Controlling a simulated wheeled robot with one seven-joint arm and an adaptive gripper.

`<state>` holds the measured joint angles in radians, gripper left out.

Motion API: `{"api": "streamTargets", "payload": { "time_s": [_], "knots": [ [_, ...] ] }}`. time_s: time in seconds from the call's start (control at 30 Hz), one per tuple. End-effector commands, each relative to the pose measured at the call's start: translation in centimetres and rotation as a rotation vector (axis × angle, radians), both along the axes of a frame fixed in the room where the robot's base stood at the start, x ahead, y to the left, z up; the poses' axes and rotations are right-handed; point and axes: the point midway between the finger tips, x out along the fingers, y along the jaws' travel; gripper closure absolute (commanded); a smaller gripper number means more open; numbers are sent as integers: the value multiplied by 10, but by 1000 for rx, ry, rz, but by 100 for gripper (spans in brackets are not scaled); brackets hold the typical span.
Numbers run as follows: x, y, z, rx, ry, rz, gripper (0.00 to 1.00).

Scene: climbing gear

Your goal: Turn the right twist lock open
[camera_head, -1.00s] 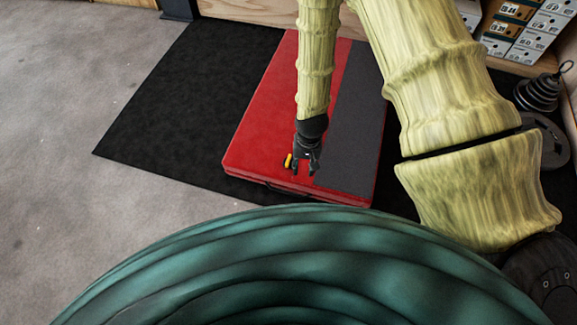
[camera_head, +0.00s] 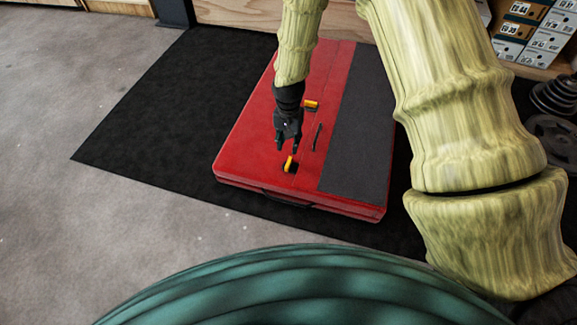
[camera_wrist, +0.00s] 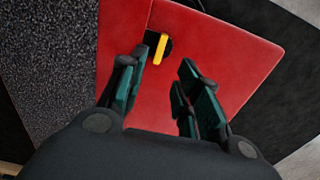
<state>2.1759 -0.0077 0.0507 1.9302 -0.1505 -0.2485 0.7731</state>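A red case-like pad (camera_head: 250,140) lies on a black mat and bears two yellow twist locks. The near lock (camera_head: 290,164) is close to the pad's front edge; the far lock (camera_head: 311,104) is farther back. I cannot tell which one counts as the right lock. My gripper (camera_head: 287,149) points down just behind the near lock, fingers apart and empty. In the wrist view, one yellow lock (camera_wrist: 160,48) on a dark round base sits beyond the open fingertips (camera_wrist: 163,75), not between them.
A thin black handle (camera_head: 317,137) lies on the pad, right of my gripper. A dark grey strip (camera_head: 353,130) covers the pad's right part. The black mat (camera_head: 150,110) is bare at left. Weight plates (camera_head: 555,138) and shoe boxes (camera_head: 540,40) stand at right.

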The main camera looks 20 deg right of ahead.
Motion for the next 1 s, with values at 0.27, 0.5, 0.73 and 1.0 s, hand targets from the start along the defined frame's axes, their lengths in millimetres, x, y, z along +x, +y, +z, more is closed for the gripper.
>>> {"api": "streamTargets", "payload": {
  "time_s": [0.27, 0.5, 0.73, 1.0],
  "knots": [
    [1, 0, -17, -1, 1, -3, 67],
    [0, 0, -51, 0, 1, -2, 67],
    [0, 0, -86, 0, 1, -3, 67],
    [1, 0, -108, 0, 0, -2, 67]
  ]
}}
